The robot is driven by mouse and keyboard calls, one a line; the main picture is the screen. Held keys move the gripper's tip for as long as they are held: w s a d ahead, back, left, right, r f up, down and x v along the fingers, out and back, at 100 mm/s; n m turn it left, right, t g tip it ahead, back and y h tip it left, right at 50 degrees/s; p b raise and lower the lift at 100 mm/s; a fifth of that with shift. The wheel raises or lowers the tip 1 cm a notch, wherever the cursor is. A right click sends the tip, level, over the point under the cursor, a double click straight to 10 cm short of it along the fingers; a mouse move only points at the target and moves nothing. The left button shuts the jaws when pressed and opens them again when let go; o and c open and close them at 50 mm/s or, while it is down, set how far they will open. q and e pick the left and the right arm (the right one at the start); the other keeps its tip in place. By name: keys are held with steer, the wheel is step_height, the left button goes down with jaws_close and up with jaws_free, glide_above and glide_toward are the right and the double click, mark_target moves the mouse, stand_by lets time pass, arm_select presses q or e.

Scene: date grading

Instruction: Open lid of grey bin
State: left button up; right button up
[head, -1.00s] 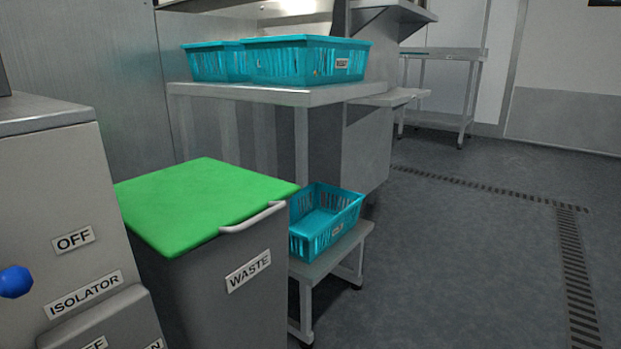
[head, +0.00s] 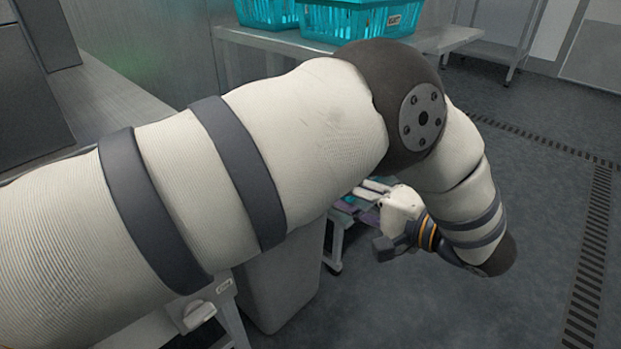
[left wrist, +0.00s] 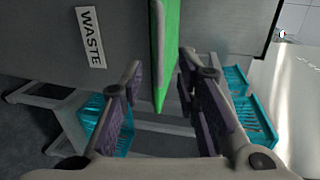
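The grey bin (head: 285,280) stands mostly hidden behind my left arm in the head view. Its WASTE label (left wrist: 91,37) faces the left wrist camera on the grey front (left wrist: 45,45). Its green lid (left wrist: 168,70) shows edge-on in that view, with the pale handle (left wrist: 157,18) along its side. My left gripper (left wrist: 161,63) is open, with one purple-padded finger on each side of the lid's edge and handle line. I cannot tell whether either finger touches them. In the head view the left gripper (head: 361,196) is partly covered by my arm. My right gripper is not in view.
Teal crates (head: 360,22) stand on a steel table (head: 290,41) behind the arm. Another teal crate (left wrist: 108,125) sits on a low stool beside the bin. The floor (head: 525,220) at the right is clear, with a drain grating (head: 597,235).

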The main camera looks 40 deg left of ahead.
arm_select(q)
steer(key=x, duration=0.8)
steer(key=shift+w+a+f, duration=0.1)
steer(key=shift+a, duration=0.05)
jaws_close()
